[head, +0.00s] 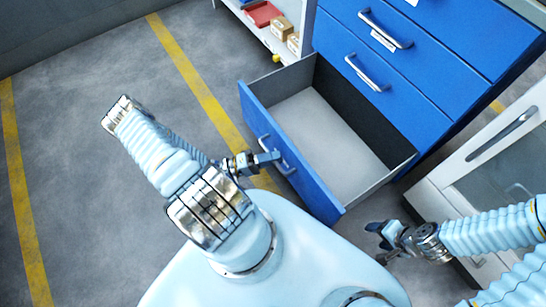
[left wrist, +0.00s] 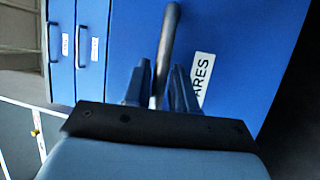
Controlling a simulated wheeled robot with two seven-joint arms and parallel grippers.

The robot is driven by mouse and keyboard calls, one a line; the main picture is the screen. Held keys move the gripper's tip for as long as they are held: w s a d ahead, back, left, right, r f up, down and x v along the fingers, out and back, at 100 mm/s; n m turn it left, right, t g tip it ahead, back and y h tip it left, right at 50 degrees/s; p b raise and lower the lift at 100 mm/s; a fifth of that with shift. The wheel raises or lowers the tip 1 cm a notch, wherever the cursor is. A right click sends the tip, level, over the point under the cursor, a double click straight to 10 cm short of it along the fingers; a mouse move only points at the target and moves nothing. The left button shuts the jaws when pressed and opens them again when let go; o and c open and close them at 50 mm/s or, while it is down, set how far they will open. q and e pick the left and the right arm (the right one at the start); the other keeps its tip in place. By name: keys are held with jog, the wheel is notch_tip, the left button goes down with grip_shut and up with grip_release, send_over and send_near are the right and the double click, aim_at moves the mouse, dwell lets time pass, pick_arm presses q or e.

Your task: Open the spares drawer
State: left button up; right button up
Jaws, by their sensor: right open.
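The spares drawer (head: 326,191) is the lowest blue drawer of the cabinet. It stands pulled well out, and its grey inside (head: 330,140) looks empty. My left gripper (head: 266,158) is at the bar handle on the drawer's front. A white label (left wrist: 203,75) beside the handle shows "ARES", the rest hidden by a finger. My right gripper (head: 384,240) is open and empty, to the right of the drawer and away from it.
Closed blue drawers with bar handles (head: 385,30) are above the open one. A shelf with a red bin (head: 263,14) and small boxes (head: 281,27) stands left of the cabinet. A white glass-fronted unit (head: 500,150) is at the right. Grey floor with yellow lines is clear at left.

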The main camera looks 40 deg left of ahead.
pick_arm(q)
jog(key=b+v, duration=0.1)
jog(key=v, duration=1.2)
jog(key=shift+s+a, duration=0.25)
jog(key=shift+s, duration=0.05)
jog(key=shift+a+f, duration=0.1)
jog(key=shift+f, duration=0.05)
